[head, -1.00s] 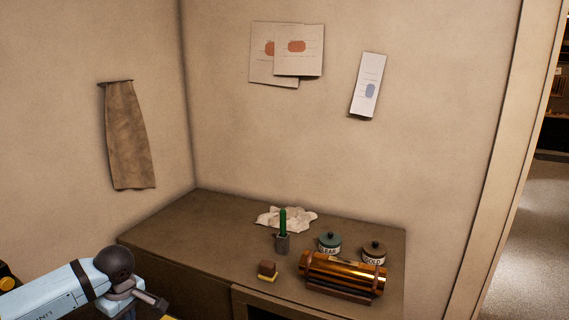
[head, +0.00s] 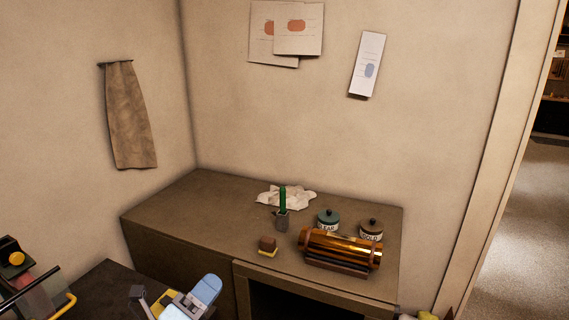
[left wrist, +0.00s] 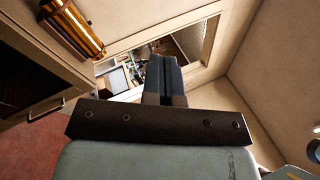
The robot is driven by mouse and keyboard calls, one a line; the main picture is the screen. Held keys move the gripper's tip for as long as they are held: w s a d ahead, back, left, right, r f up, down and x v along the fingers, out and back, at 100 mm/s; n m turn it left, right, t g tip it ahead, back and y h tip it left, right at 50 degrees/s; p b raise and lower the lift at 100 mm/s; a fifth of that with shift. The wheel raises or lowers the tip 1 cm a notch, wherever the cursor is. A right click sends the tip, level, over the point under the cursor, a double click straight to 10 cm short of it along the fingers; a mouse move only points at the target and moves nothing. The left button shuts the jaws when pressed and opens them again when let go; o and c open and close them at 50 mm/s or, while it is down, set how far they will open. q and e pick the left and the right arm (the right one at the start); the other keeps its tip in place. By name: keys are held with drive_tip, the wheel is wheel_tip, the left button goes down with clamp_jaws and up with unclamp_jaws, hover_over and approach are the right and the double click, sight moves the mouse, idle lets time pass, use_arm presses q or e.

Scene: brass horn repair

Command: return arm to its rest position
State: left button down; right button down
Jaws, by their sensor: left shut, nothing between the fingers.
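My left gripper (head: 207,284) is low at the bottom of the head view, in front of the cabinet and to its left. In the left wrist view its fingers (left wrist: 165,75) are together with nothing between them, beyond a dark bolted bar. Part of my arm lies below the head view's edge. The gripper is clear of the things on the cabinet top. My right gripper is in neither view.
A doorway opens at right.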

use_arm(q)
drive_tip(key=s+a+f+n+g+y, duration=0.65)
drive_tip(key=a+f+n+y, duration=0.65)
drive_tip(key=n, duration=0.8)
drive_tip(key=s+f+n+g+h, duration=0.1)
drive_tip(key=s+f+n+g, duration=0.25)
drive_tip(key=s, duration=0.55)
drive_tip(key=s+f+n+g, duration=0.3)
drive_tip(key=s+g, duration=0.1)
drive_tip(key=s, duration=0.6)
drive_tip(key=w+d+f+t+h+b, duration=0.1)
drive_tip(key=w+d+f+t+b, duration=0.1)
drive_tip(key=f, duration=0.7)
drive_tip(key=w+d+f+t+h+b, duration=0.2)
drive_tip(key=w+d+f+t+b, duration=0.1)
drive_tip(key=f, duration=0.7)
drive_tip(key=shift+w+d+f+m+t+b, duration=0.15)
drive_tip(key=shift+w+d+m+t+b, duration=0.2)
drive_tip(key=shift+w+d+t, duration=0.6)
drive_tip(key=shift+s+a, duration=0.1)
drive_tip(key=shift+s, duration=0.05)
